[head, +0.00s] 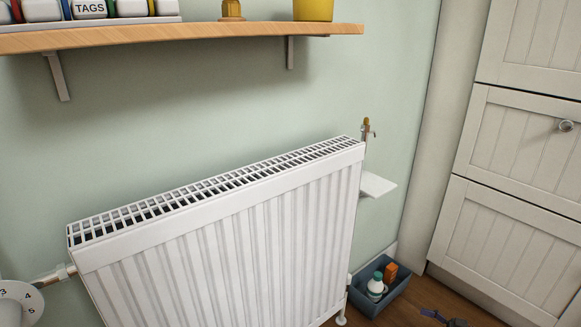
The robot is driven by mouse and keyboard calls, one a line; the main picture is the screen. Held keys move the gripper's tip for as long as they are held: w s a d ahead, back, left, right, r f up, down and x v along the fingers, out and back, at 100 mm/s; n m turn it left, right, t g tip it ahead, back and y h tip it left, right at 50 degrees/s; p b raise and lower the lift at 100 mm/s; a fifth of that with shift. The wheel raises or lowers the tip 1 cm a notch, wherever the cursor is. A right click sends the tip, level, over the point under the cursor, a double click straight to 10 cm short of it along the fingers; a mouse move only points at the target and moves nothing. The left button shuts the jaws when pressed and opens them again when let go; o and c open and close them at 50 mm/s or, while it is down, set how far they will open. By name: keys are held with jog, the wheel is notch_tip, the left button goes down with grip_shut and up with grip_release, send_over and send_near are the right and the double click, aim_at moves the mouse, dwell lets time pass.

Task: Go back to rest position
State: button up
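My gripper does not show clearly in the head view, and no arm link stands in front of the scene. A white panel radiator (225,240) with a top grille fills the middle. A white numbered valve dial (18,302) is at its lower left end, joined by a short pipe fitting (56,275). At its upper right end is a small brass-coloured and metal fitting (367,130). A small white ledge (377,184) sits just below that fitting.
A wooden wall shelf (190,37) above holds a yellow pot (313,9) and a "TAGS" rack. A blue bin (362,303) with a bottle (376,287) and orange item stands on the floor. Near it lies a small dark object (442,318), unclear. A panelled cabinet (515,200) stands right.

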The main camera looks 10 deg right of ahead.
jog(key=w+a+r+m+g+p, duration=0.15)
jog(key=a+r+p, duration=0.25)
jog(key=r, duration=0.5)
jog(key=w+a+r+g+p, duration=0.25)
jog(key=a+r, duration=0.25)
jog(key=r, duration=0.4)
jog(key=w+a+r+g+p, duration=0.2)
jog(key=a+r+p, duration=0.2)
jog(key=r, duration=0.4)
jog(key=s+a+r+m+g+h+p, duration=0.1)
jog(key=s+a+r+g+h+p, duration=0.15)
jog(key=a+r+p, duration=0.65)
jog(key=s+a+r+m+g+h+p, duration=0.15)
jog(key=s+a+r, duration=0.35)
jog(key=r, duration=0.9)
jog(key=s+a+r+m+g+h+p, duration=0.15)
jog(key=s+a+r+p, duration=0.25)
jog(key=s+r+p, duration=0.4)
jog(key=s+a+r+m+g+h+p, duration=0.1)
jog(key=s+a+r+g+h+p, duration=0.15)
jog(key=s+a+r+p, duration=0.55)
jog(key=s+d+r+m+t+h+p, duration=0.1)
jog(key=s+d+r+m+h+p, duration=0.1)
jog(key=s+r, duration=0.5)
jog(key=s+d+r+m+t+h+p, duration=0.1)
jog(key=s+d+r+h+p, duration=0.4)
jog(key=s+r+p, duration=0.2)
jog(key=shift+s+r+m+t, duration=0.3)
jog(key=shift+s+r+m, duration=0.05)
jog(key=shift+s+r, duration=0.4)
